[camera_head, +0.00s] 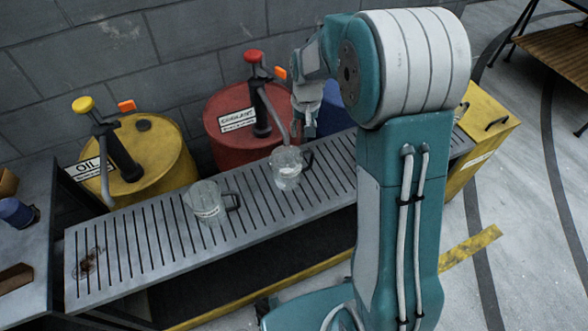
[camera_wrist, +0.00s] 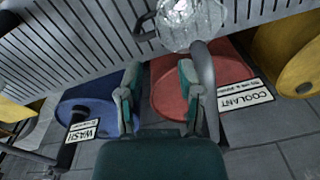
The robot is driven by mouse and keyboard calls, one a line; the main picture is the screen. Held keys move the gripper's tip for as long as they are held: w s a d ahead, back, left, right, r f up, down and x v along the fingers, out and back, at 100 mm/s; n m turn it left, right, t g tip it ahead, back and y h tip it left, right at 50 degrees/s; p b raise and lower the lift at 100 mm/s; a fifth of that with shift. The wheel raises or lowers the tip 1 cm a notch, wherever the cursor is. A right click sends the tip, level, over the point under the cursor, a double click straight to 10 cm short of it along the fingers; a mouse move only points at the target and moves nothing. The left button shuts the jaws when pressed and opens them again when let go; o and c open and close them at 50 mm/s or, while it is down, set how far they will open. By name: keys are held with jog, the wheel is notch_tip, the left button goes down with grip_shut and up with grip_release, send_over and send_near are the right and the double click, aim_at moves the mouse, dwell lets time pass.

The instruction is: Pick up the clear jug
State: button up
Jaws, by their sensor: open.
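Two clear jugs stand upright on the slatted grey bench in the head view. One clear jug (camera_head: 287,172) is near the middle, in front of the red drum, with a dark handle on its right. The other clear jug (camera_head: 207,205) stands further left, its dark handle also on the right. My gripper (camera_head: 304,124) hangs above and slightly behind the middle jug, apart from it. In the wrist view my gripper (camera_wrist: 158,78) is open and empty. A clear jug (camera_wrist: 190,22) shows there at the top edge, partly cut off, beyond the fingertips.
The slatted bench (camera_head: 150,238) is mostly bare. Behind it stand a yellow OIL drum (camera_head: 150,170), a red COOLANT drum (camera_head: 225,150) and a blue WASH drum (camera_wrist: 85,105), with pumps. The red drum's curved spout (camera_wrist: 207,85) runs close beside my right finger in the wrist view.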

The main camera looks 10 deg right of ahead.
aim_at(300, 157)
jog(key=shift+w+f, duration=0.2)
jog(key=shift+f, duration=0.55)
notch_tip(300, 157, down, 11)
jog(key=shift+a+r, duration=0.15)
grip_shut()
